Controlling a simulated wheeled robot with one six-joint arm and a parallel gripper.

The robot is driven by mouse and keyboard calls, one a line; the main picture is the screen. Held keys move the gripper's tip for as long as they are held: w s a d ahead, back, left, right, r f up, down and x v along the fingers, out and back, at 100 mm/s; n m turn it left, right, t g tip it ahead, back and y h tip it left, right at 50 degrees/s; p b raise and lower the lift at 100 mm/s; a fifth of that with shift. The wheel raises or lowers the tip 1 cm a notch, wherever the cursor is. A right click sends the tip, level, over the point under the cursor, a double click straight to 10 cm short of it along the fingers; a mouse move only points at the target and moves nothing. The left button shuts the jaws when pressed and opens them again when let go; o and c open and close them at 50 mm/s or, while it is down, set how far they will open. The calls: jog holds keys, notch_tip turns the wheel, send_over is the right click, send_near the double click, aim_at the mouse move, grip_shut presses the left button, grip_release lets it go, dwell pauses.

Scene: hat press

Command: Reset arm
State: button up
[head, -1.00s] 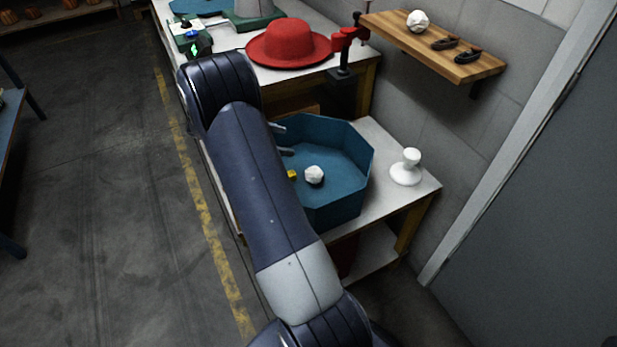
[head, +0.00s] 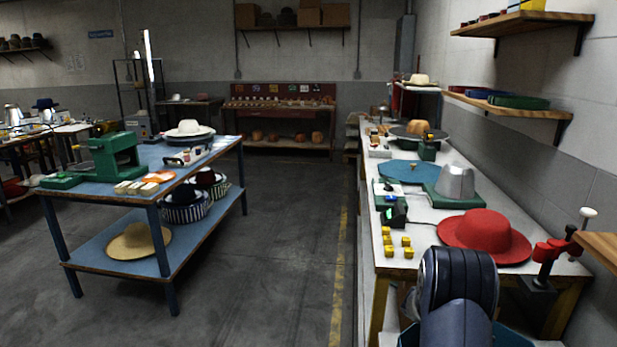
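My arm shows at the bottom right of the head view as a dark blue, rounded link (head: 457,290) in front of the white bench. My gripper is not in view; the rest of the arm runs out of the bottom of the picture. A small part of the blue bin (head: 512,339) shows beside the arm at the bottom edge, its inside hidden.
The white bench (head: 432,212) along the right wall holds a red hat (head: 485,235), a grey metal hat block (head: 455,183) and several yellow cubes (head: 397,241). A blue table (head: 160,187) stands left. The floor (head: 285,240) between them is clear.

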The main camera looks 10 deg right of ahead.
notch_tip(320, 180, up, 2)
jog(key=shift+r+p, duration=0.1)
jog(key=shift+p, duration=0.35)
